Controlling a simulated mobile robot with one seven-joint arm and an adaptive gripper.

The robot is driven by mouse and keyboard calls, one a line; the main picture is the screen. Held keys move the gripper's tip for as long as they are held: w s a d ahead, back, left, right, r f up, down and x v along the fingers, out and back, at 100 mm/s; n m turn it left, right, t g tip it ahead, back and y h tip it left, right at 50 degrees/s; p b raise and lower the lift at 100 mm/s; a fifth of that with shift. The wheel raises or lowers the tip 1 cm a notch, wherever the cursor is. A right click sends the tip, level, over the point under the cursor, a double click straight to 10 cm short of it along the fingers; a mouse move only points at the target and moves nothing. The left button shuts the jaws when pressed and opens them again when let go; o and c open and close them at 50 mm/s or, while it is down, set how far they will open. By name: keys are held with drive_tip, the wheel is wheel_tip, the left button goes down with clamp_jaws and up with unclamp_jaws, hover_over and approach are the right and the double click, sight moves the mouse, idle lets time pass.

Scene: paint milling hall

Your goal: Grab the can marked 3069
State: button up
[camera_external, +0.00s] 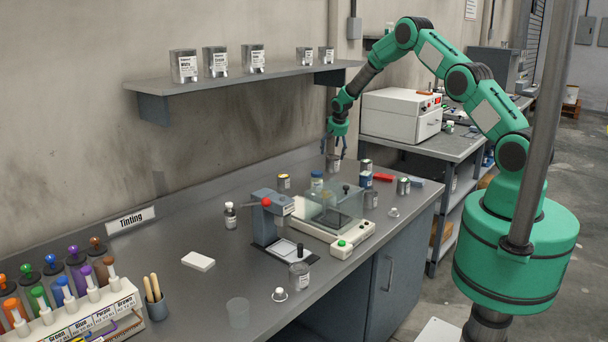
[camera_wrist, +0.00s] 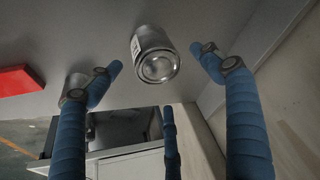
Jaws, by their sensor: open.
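My gripper (camera_external: 336,150) is at the far end of the bench, near the wall, with its fingers pointing down. In the wrist view my blue-sleeved gripper (camera_wrist: 160,78) is open, with its fingers spread. A small silvery can (camera_wrist: 154,54) with a pale label lies in view between and just beyond the fingertips; nothing grips it. In the external view this can (camera_external: 333,164) stands on the bench just under my fingers, partly covered by them. No number can be read on its label, so I cannot tell whether it is marked 3069.
Other small cans stand nearby: one (camera_external: 366,164), a blue one (camera_external: 365,180) and one (camera_external: 403,186) near the bench's right edge. A red block (camera_external: 383,177) also shows in the wrist view (camera_wrist: 15,80). A balance with a clear cover (camera_external: 337,203) stands nearer. A shelf (camera_external: 240,84) overhangs.

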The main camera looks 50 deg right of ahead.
sight(333, 157)
drive_tip(key=shift+x, duration=2.45)
drive_tip(key=shift+a+f, duration=0.1)
drive_tip(key=shift+a, duration=0.05)
drive_tip(key=shift+c, duration=0.2)
drive_tip(key=c, duration=1.6)
drive_tip(key=shift+r, duration=0.2)
drive_tip(key=shift+r, duration=0.8)
wheel_tip(333, 157, up, 2)
drive_tip(key=s+a, duration=0.1)
drive_tip(key=s, duration=0.4)
drive_tip(key=s+a+b, duration=0.1)
drive_tip(key=s+a, duration=0.1)
drive_tip(key=s, duration=0.3)
drive_tip(key=s+a+r, duration=0.1)
drive_tip(key=s+a, duration=0.1)
drive_tip(key=s, duration=0.3)
drive_tip(key=shift+a, duration=0.1)
